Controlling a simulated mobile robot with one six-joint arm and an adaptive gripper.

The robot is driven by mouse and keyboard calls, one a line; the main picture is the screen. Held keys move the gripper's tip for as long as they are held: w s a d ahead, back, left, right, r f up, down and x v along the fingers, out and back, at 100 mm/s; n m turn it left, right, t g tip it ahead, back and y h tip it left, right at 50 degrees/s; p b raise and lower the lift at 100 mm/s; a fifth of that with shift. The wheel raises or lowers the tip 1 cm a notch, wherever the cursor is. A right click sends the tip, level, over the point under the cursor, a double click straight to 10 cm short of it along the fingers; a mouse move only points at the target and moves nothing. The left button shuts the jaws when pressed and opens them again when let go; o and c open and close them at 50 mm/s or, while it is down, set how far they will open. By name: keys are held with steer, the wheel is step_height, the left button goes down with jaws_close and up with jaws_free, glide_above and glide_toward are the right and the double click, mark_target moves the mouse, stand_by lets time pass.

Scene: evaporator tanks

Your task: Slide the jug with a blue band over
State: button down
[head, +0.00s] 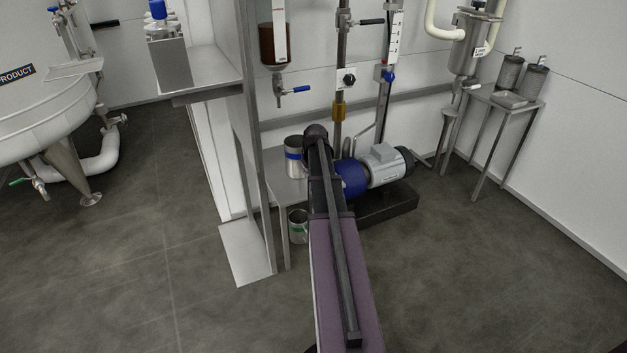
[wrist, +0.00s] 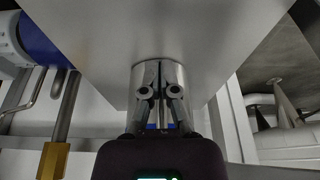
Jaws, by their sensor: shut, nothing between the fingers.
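The jug with a blue band (head: 293,153) is a metal cylinder standing upright on a small grey table, just left of my arm's end in the head view. In the wrist view, which looks upside down, the jug (wrist: 139,78) is straight ahead, behind the fingers, with a bit of its blue band low in the picture. My gripper (wrist: 158,68) is shut and empty, its fingers overlapping the jug. I cannot tell whether they touch it. In the head view my arm hides the gripper.
The table top (wrist: 90,40) is bare around the jug. A jug with a green band (head: 298,226) stands lower, beneath the table. A blue and grey pump motor (head: 385,163) is to the right. A steel frame (head: 250,150) rises at the left.

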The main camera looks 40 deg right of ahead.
mark_target(295, 155)
steer(key=w+d, duration=0.1)
steer(key=w, duration=0.3)
steer(key=w+d, duration=0.1)
steer(key=w, duration=0.4)
steer(key=w+d, duration=0.1)
steer(key=w, duration=0.4)
steer(key=shift+d, duration=0.3)
steer(key=shift+s+a, duration=0.3)
steer(key=shift+s, duration=0.5)
steer(key=s, duration=0.1)
steer(key=s+r+p, duration=0.1)
steer(key=shift+s+a, duration=0.3)
steer(key=p+v, duration=0.8)
steer(key=v, duration=0.1)
steer(key=shift+p, duration=0.3)
